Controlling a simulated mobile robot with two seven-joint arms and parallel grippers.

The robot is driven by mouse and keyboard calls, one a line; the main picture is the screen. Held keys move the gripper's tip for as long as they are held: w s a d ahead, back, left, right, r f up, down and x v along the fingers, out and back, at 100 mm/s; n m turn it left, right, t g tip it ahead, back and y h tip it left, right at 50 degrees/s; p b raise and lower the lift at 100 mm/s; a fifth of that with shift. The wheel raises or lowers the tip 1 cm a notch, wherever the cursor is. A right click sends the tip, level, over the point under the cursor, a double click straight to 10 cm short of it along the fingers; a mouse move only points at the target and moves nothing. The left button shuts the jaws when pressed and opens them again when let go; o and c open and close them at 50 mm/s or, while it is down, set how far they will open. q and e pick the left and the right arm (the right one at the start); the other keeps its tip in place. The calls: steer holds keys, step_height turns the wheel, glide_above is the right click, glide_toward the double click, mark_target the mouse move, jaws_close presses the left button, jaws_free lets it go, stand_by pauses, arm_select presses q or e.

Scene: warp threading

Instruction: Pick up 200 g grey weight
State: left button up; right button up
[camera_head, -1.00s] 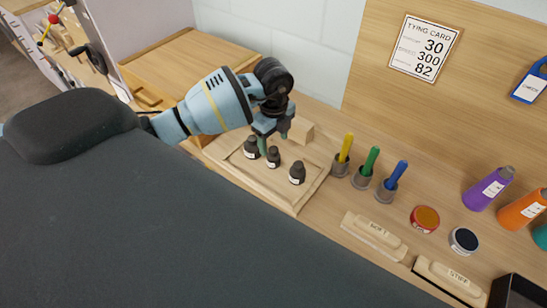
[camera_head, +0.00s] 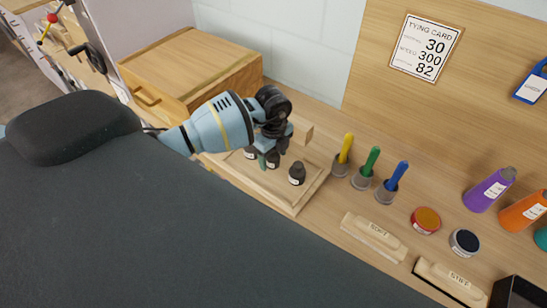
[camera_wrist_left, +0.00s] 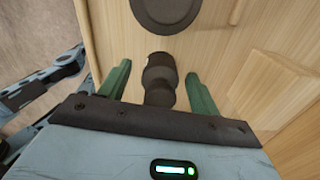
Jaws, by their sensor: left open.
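Several dark grey weights with pale labels stand in a row on a wooden tray (camera_head: 292,205). The right-hand weight (camera_head: 297,174) stands clear of my gripper. The middle weight (camera_head: 272,161) and the left one (camera_head: 250,153) are partly hidden by my left gripper (camera_head: 272,155). In the left wrist view, a dark weight (camera_wrist_left: 160,78) sits between the two green fingers of my open left gripper (camera_wrist_left: 158,88), with gaps on both sides. A wider dark round weight (camera_wrist_left: 166,10) shows at the top edge. I cannot read which weight is 200 g.
A wooden drawer box (camera_head: 190,65) stands behind my left arm. A small wooden block (camera_head: 302,130) is just behind the tray. Yellow (camera_head: 345,148), green (camera_head: 370,161) and blue (camera_head: 396,177) handled tools stand in grey cups to the right.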

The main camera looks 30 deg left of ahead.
arm_select(q)
steer(key=shift+f, duration=0.25)
steer(key=c, duration=1.2)
steer(key=shift+r, duration=0.1)
